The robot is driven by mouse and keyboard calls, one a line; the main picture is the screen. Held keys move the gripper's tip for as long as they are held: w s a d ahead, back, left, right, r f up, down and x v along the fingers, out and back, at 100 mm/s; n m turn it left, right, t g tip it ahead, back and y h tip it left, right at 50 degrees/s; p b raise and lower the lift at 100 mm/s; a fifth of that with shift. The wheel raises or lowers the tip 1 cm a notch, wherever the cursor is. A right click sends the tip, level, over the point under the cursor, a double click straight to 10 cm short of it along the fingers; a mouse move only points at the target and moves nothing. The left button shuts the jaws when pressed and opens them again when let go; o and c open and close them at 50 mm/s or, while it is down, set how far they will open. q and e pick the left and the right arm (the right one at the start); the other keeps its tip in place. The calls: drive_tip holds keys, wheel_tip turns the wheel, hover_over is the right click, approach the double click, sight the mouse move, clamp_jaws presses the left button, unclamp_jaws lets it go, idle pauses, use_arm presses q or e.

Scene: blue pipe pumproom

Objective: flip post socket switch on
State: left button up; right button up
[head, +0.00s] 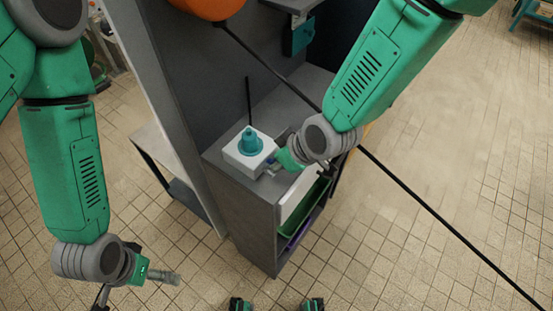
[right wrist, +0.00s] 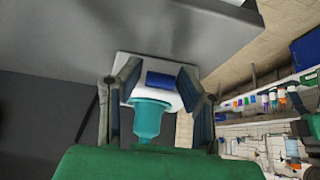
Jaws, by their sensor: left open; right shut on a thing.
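The post socket (head: 250,152) is a white box with a teal plug-like cylinder (head: 250,141) on it, on top of a grey cabinet. My right gripper (head: 272,165) is at the right side of the box, its fingertips partly hidden. In the right wrist view the white box (right wrist: 130,62) faces me with a blue rectangular switch (right wrist: 160,80) and the teal cylinder (right wrist: 148,120). My right fingers (right wrist: 160,76) are shut on the box, one on each side of the switch; exact contact is unclear. My left gripper (head: 140,290) is open and empty, low over the floor.
The grey cabinet (head: 250,210) has open shelves with green and purple trays (head: 300,222). A tall grey panel (head: 165,90) rises behind its left side. A thin black rod (head: 420,197) crosses to the lower right. An orange object (head: 205,8) is above. Tiled floor is clear at right.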

drive_tip(key=shift+w+r, duration=0.1)
drive_tip(key=shift+w, duration=0.1)
drive_tip(key=o, duration=1.2)
drive_tip(key=shift+c, duration=0.2)
drive_tip(key=shift+o, duration=0.3)
drive_tip(key=shift+a, duration=0.1)
drive_tip(key=shift+s+r, duration=0.15)
drive_tip(key=shift+r, duration=0.05)
drive_tip(key=v, duration=1.1)
drive_tip(key=shift+d, duration=0.25)
